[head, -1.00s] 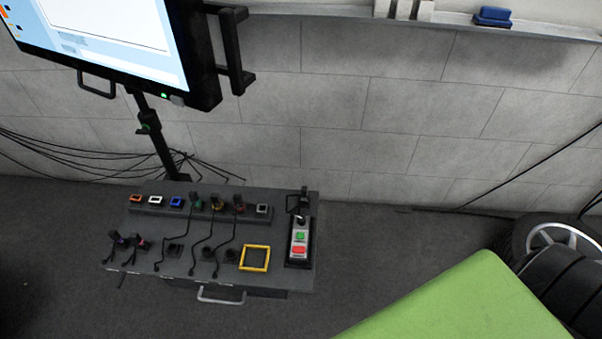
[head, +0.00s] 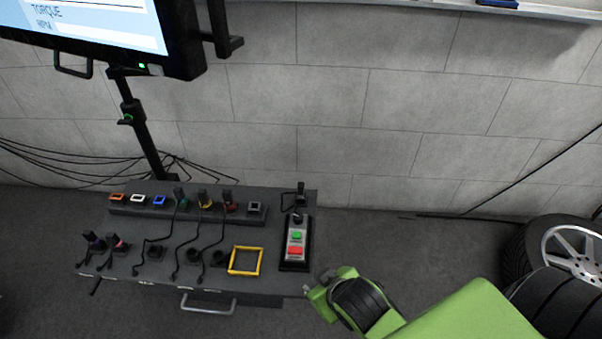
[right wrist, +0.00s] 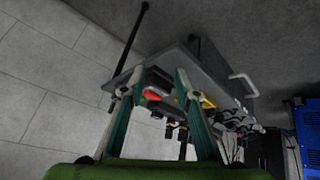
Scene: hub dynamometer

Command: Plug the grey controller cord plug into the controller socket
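The controller (head: 296,243), with a green and a red button, lies at the right end of the dark bench top. A dark plug (head: 301,190) with a cord stands just behind it; its grey marking is too small to make out. The grey-rimmed socket (head: 255,207) is at the right end of the raised strip and looks empty. My right gripper (head: 312,289) is off the bench's front right corner, apart from the controller. In the right wrist view its two fingers (right wrist: 160,78) are spread and empty, with the red button (right wrist: 152,96) seen between them. My left gripper is out of view.
Orange, white and blue sockets (head: 138,198) line the strip's left; several plugs with cords (head: 203,200) fill its middle. A yellow frame (head: 246,261) lies left of the controller. A monitor (head: 100,30) stands behind the bench. Tyres (head: 560,255) stand at the right.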

